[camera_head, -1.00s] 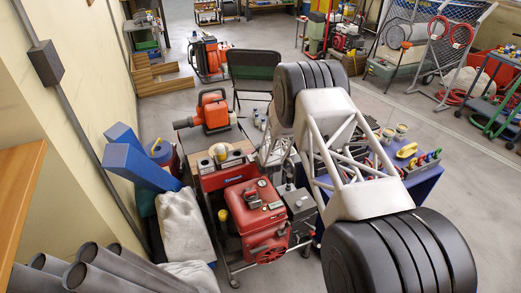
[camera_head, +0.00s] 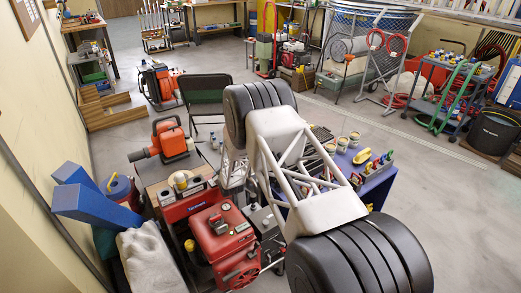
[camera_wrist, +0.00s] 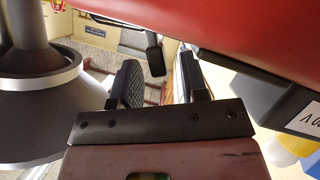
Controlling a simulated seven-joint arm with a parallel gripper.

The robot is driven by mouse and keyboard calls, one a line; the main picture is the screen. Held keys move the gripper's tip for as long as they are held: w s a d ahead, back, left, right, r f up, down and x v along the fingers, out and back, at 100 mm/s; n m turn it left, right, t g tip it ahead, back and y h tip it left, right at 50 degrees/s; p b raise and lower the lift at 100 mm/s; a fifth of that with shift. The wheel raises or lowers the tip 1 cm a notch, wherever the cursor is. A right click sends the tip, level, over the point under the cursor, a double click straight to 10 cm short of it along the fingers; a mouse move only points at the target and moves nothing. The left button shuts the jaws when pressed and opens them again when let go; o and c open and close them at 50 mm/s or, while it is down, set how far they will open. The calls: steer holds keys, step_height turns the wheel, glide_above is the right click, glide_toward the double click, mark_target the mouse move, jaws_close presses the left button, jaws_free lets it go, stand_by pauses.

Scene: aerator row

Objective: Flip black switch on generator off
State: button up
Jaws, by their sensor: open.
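The red generator (camera_head: 222,235) stands on a cart at the lower middle of the head view, left of my arm. In the wrist view a large red surface (camera_wrist: 255,35), which looks like its body, fills the top right. A small black lever-like piece (camera_wrist: 155,55) hangs below the red edge; it looks like the black switch, but I cannot be sure. My gripper (camera_wrist: 157,82) is open, with its two dark fingers apart and nothing held. The black piece appears between and beyond the fingertips, with no visible contact. In the head view my arm hides the gripper.
Blue blocks (camera_head: 95,203) and a pale sack (camera_head: 150,258) crowd the left. A blue table (camera_head: 375,185) with cans is right of my arm. Open floor lies further right.

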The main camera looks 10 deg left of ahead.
steer(key=shift+w+d+r+m+g+y, duration=0.15)
steer(key=shift+w+d+m+g+y, duration=0.3)
steer(key=shift+m, duration=0.45)
steer(key=shift+w+d+r+m+g+y, duration=0.1)
steer(key=shift+w+d+m+g+y, duration=0.35)
steer(key=shift+m, duration=0.45)
steer(key=shift+w+d+f+m+g+y, duration=0.2)
steer(key=shift+w+d+m+g+y, duration=0.25)
steer(key=shift+m, duration=0.4)
steer(key=shift+w+d+f+m+g+y, duration=0.15)
steer(key=shift+w+d+m+g+y, duration=0.2)
steer(key=shift+m, duration=0.5)
steer(key=shift+d+r, duration=0.1)
steer(key=shift+d, duration=0.15)
steer(key=shift+v, duration=1.05)
steer(key=s+d+r+m+t+h, duration=0.1)
steer(key=s+d+r+m+h, duration=0.1)
steer(key=d+r, duration=1.6)
steer(key=shift+s+r+t+h, duration=0.3)
steer(key=shift+s+r+h, duration=0.4)
steer(key=shift+h, duration=0.6)
steer(key=shift+w+d, duration=0.1)
